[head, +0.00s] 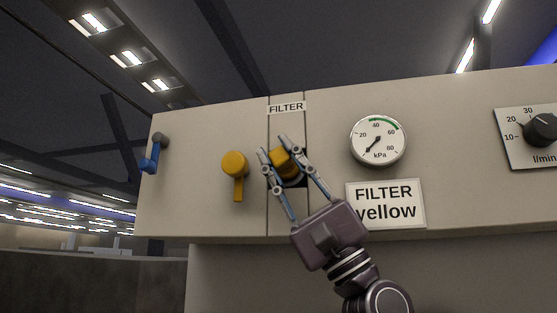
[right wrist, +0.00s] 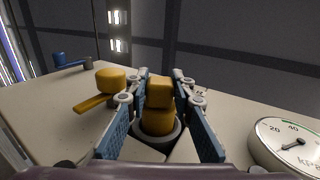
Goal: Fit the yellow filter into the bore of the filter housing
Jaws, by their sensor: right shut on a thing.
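The yellow filter (head: 282,162) is between the fingers of my right gripper (head: 276,150), in front of the panel under the FILTER label. In the right wrist view the filter (right wrist: 158,108) stands in line with the dark round bore of the filter housing (right wrist: 177,133), its lower end inside or right at the ring. How deep it sits I cannot tell. My right gripper (right wrist: 160,82) is shut on the filter, with a finger on each side. In the head view the fingers and filter hide most of the bore. My left gripper is not in view.
A yellow lever (head: 235,164) sits close left of the housing, and a blue-handled lever (head: 151,160) is further left. A round kPa gauge (head: 378,140) and a "FILTER yellow" sign (head: 404,205) are on the right. A black dial (head: 541,129) is at far right.

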